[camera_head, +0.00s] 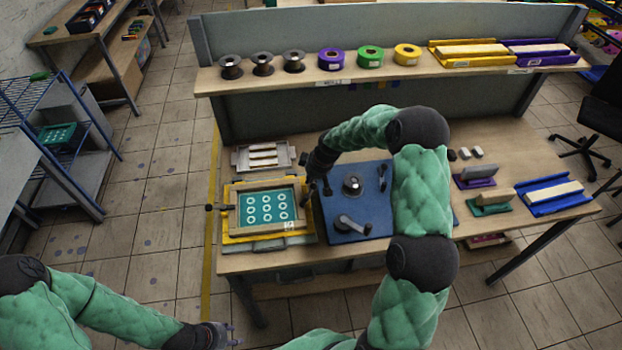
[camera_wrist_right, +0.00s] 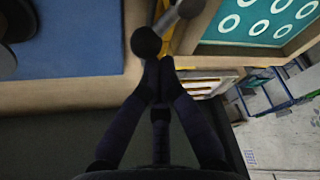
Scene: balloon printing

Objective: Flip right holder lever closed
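The screen holder (camera_head: 230,226) is a yellow and wooden frame around a teal screen with white rings, at the left of the table. Its left lever (camera_head: 209,207) sticks out to the left. The right holder lever (camera_wrist_right: 146,42) shows in the right wrist view as a dark ball knob on a grey metal rod. My right gripper (camera_wrist_right: 158,72) has its fingertips together just beside the knob; whether they touch it is unclear. In the head view it hangs over the frame's right side, where the lever is hard to make out. My left gripper (camera_head: 226,336) is low, away from the table.
A blue plate (camera_head: 352,232) with a crank and knobs lies close to the right of the frame. A tray with pale bars (camera_head: 264,155) sits behind the frame. Spools and tape rolls (camera_head: 370,57) stand on the shelf. My right arm crosses the table's middle.

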